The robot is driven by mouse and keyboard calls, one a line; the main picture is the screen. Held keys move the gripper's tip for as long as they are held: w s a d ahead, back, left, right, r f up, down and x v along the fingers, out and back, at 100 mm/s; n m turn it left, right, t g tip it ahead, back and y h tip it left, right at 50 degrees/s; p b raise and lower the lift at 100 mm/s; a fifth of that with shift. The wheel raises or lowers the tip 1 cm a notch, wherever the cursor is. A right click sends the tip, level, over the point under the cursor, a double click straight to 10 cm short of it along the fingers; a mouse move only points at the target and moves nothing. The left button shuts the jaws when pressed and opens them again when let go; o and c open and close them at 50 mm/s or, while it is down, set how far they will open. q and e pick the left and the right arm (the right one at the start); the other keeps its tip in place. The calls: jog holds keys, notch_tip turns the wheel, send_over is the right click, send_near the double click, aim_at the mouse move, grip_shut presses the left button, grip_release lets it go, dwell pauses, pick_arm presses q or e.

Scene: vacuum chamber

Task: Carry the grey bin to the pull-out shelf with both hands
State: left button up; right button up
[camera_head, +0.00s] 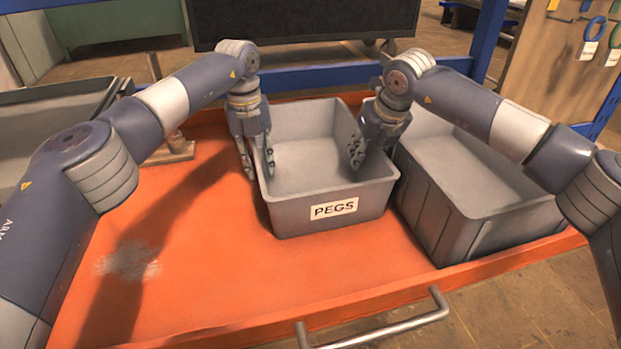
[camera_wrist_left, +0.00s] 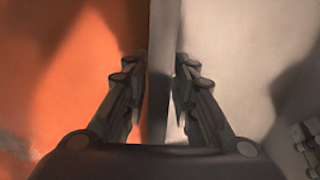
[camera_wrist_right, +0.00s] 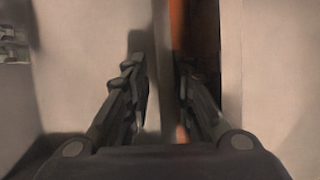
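The grey bin labelled PEGS (camera_head: 315,213) stands upright and looks empty on an orange surface (camera_head: 190,255) with a metal handle at its front, which looks like a pull-out shelf. My left gripper (camera_head: 257,165) is open around the bin's left wall, one finger outside and one inside. The left wrist view shows that wall (camera_wrist_left: 161,70) between the fingers (camera_wrist_left: 158,95) with small gaps. My right gripper (camera_head: 368,150) is at the right wall, its outer finger mostly hidden. The right wrist view shows the wall (camera_wrist_right: 166,60) between the open fingers (camera_wrist_right: 163,90).
A second grey bin (camera_head: 445,215) stands close on the right, with a narrow gap between the bins. A dark grey container (camera_head: 50,120) and a wooden block with a post (camera_head: 172,150) are at the left. Blue rails (camera_head: 320,75) run behind. The front left of the orange surface is clear.

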aim_at(254, 138)
jog(key=shift+d+f, duration=0.35)
jog(key=shift+f, duration=0.25)
jog(key=shift+s+d, duration=0.1)
jog(key=shift+r, duration=0.4)
pick_arm(q)
jog(key=r, duration=0.8)
jog(key=shift+a, duration=0.2)
pick_arm(e)
jog(key=shift+a+v, duration=0.15)
jog(key=shift+v, duration=1.2)
jog(key=shift+a+v, duration=0.15)
jog(key=shift+v, duration=1.2)
jog(key=shift+a+v, duration=0.15)
jog(key=shift+v, duration=1.2)
jog(key=shift+r, duration=0.2)
